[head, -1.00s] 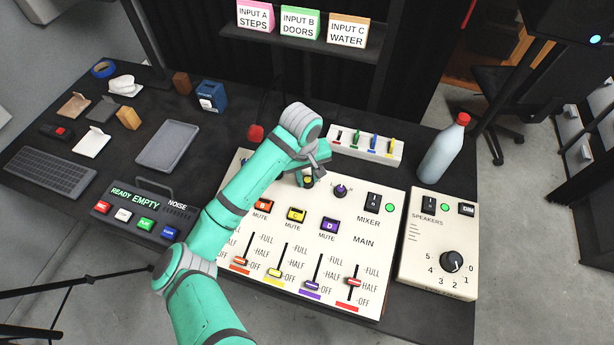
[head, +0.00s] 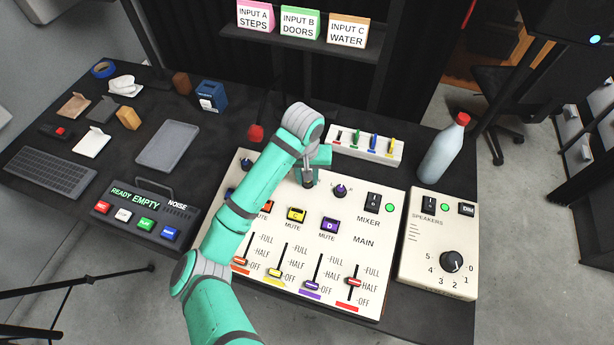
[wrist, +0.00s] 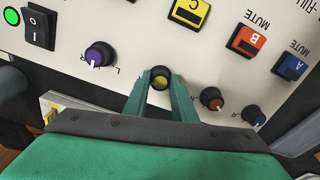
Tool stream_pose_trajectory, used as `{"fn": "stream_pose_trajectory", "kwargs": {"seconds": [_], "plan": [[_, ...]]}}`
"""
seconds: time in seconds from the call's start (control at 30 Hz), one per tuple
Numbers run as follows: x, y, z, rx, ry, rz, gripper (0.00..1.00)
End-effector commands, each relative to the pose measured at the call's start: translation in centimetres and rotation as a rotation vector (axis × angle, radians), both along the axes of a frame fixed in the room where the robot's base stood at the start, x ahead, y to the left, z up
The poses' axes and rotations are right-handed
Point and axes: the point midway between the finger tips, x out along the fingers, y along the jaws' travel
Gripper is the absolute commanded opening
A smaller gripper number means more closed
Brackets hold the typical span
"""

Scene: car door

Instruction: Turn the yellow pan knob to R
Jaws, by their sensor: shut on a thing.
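The yellow pan knob (wrist: 160,80) shows in the wrist view as a dark knob with a yellow top. It stands on the cream mixer panel (wrist: 80,20), in the row of pan knobs. My gripper (wrist: 160,84) is shut on it, with one green finger on each side. In the head view my gripper (head: 308,180) is over the top row of the mixer and mostly hides the knob. The knob's pointer and its L and R marks are hidden or too small to read.
A purple pan knob (wrist: 99,55) is on one side of my gripper. A red pan knob (wrist: 211,98) and a blue one (wrist: 253,115) are on the other. Mute buttons, such as the yellow one (head: 297,215), lie nearby. A bottle (head: 443,150) stands behind the speaker box (head: 437,270).

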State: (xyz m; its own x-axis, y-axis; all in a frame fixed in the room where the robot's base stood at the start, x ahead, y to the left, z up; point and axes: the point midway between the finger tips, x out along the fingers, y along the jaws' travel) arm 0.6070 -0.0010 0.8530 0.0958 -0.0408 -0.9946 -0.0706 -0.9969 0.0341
Motion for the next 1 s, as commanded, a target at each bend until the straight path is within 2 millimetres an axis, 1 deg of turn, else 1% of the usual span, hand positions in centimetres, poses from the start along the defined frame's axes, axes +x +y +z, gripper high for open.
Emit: {"fn": "stream_pose_trajectory", "kwargs": {"seconds": [0.03, 0.17, 0.2, 0.23, 0.27, 0.53, 0.67, 0.77, 1.0], "plan": [[0.2, 0.3, 0.1, 0.003, -0.004, 0.006, 0.02], [0.2, 0.3, 0.1, 0.003, -0.004, 0.006, 0.02], [0.2, 0.3, 0.1, 0.003, -0.004, 0.006, 0.31], [0.2, 0.3, 0.1, 0.003, -0.004, 0.006, 0.38], [0.1, 0.2, 0.1, 0.003, -0.003, 0.005, 0.43], [0.1, 0.2, 0.1, 0.002, -0.001, 0.003, 0.43], [0.0, 0.2, 0.7, 0.001, -0.002, 0.003, 0.43], [-0.1, 0.3, 1.9, 0.001, -0.003, 0.002, 0.43], [-0.4, 0.6, 5.7, 0.006, -0.004, 0.002, 0.43]]}}
